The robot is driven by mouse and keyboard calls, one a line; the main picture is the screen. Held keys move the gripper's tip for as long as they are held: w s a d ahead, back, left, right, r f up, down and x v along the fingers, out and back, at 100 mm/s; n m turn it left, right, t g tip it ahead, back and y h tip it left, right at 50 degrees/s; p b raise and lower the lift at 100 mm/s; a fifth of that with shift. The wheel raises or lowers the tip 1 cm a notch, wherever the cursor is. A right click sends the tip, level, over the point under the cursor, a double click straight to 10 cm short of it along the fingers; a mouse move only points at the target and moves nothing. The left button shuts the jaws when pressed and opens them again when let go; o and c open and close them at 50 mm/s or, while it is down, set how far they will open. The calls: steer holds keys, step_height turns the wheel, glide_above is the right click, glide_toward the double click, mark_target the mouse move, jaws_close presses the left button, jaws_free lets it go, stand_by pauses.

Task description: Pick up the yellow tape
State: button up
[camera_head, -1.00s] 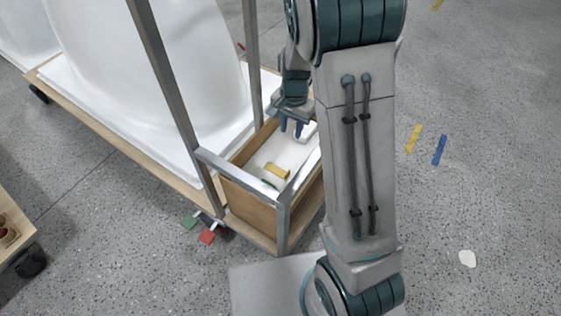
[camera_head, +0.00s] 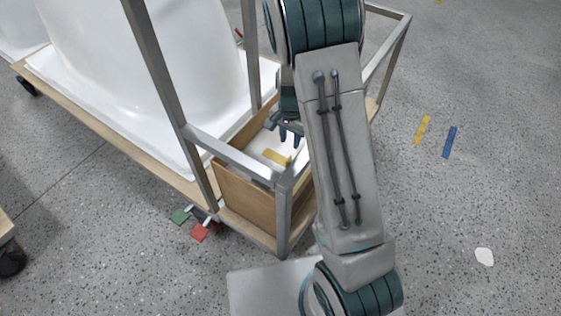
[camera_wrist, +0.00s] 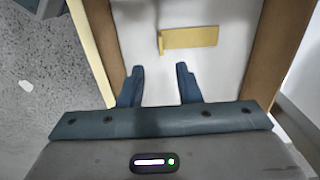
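The yellow tape (camera_head: 277,157) lies inside a wooden box (camera_head: 243,200) on the cart. In the wrist view the yellow tape (camera_wrist: 189,38) is a flat yellow strip with a short raised left end, on the box's white floor. My gripper (camera_head: 290,137) is over the box, close to the tape in the head view. In the wrist view my gripper (camera_wrist: 160,72) has its two blue fingers apart with nothing between them. The tape lies beyond the fingertips and slightly to the right. The height between fingers and tape is hard to tell.
A metal frame (camera_head: 238,152) rises around the box, with a rail along its near side. A large white tub shell (camera_head: 150,75) stands to the left. The box walls (camera_wrist: 268,50) flank the fingers. Floor marks (camera_head: 449,141) lie at right.

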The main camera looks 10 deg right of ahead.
mark_target(289, 158)
step_height(289, 158, down, 10)
steer(key=b, duration=0.3)
steer(key=shift+a+r+b, duration=0.1)
steer(key=shift+r+b, duration=0.1)
steer(key=shift+b, duration=0.2)
steer(key=shift+r, duration=0.1)
jaws_close()
